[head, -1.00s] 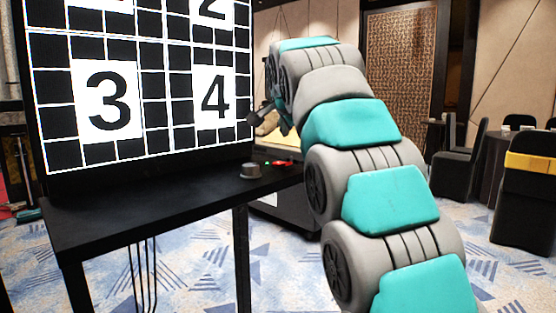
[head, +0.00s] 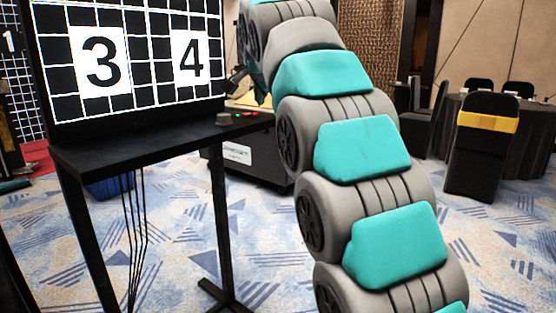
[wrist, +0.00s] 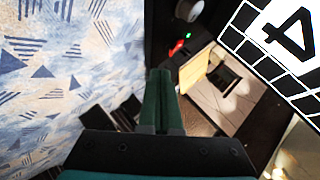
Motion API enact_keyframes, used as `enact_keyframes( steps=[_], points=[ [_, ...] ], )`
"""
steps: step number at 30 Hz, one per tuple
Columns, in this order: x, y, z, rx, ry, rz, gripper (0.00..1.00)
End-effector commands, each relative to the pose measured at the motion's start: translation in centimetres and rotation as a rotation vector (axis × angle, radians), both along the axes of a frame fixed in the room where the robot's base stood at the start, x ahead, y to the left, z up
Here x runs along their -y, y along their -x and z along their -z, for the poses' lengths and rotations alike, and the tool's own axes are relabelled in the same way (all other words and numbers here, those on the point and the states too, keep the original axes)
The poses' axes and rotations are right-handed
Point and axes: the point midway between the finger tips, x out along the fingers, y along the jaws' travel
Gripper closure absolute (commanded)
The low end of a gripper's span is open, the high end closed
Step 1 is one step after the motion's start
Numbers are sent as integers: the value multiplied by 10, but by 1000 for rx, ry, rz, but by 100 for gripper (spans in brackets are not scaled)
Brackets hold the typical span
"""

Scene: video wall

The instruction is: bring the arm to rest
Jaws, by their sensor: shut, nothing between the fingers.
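My arm, teal and grey, rises through the right half of the head view and bends left at its top. My gripper (head: 236,80) is a small dark shape at its end, above the right end of the black table, partly hidden by the arm. In the wrist view my gripper (wrist: 160,75) has its two dark green fingers together with nothing between them. The fingers point at the table's edge region, apart from the controls there as far as I can tell.
The black table (head: 130,148) bears a grey knob (head: 224,118) and red and green buttons (wrist: 181,42). The video wall (head: 145,95) behind it shows 3 and 4. A black case (head: 258,155) stands behind. Chairs (head: 482,160) and a round table are at right. Patterned carpet between is clear.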

Motion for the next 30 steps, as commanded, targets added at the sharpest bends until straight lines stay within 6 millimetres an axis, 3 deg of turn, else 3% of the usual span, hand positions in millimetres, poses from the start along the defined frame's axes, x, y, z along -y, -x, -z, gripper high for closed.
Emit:
enact_keyframes(
  steps=[8,14,17,23,30],
  points=[
    [23,16,25,-66,83,-25,100],
    [49,36,55,-144,168,-57,100],
    [67,54,81,-208,226,-87,100],
    [109,111,144,-367,348,-182,100],
    [151,198,222,-558,453,-332,100]
  ],
)
